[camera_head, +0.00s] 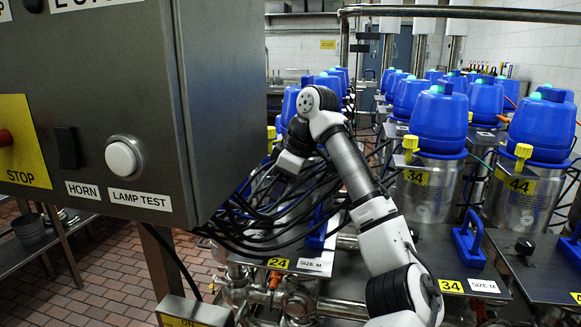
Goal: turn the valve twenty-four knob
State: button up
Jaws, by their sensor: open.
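The yellow label 24 (277,263) marks a metal panel low in the middle, beside a white SIZE M tag. I cannot make out the valve twenty-four knob; my arm, black cables and the grey control box cover much of that station. A blue handle (316,236) stands just above the label. My arm reaches up from the bottom right and bends over at its top. My gripper (288,164) is at its far end, above the cables and well above the 24 label. It is open, small and dark, with its fingertips hard to tell.
A grey control box (222,100) with a lamp test button (124,158) fills the left front. Blue-topped steel canisters (438,125) stand in rows behind and right. Black cables (270,215) hang across the 24 station. The label 34 (451,286) and a black knob (524,246) are at right.

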jog(key=w+v, duration=0.1)
jog(key=v, duration=0.6)
jog(key=shift+s+r, duration=0.45)
jog(key=shift+s, duration=0.1)
jog(key=shift+d, duration=0.1)
